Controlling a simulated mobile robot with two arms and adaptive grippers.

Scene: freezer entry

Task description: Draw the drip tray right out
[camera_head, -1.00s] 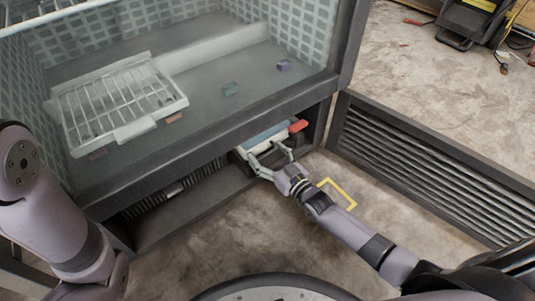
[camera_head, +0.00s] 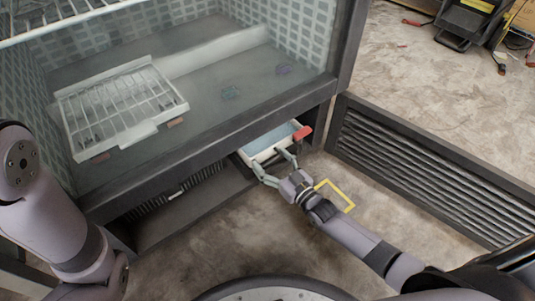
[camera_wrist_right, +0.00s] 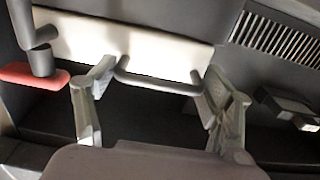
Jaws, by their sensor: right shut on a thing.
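The drip tray (camera_head: 250,154) is a white, shallow tray with blue-grey inside, partly out of the low opening under the freezer cabinet. Its back end is hidden under the cabinet edge. My right gripper (camera_head: 275,172) is shut on the tray's front handle. In the right wrist view, the grey bar handle (camera_wrist_right: 158,82) lies between the fingers of my right gripper (camera_wrist_right: 160,100), against the pale front wall of the tray (camera_wrist_right: 150,45). My left arm shows at the left, but its gripper is out of view.
A red lever (camera_head: 302,133) sits just right of the tray, close to it. A louvred panel (camera_head: 420,165) stands out on the right. A yellow square outline (camera_head: 347,207) marks the bare floor beside my right arm. A wire rack (camera_head: 125,100) lies inside the cabinet.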

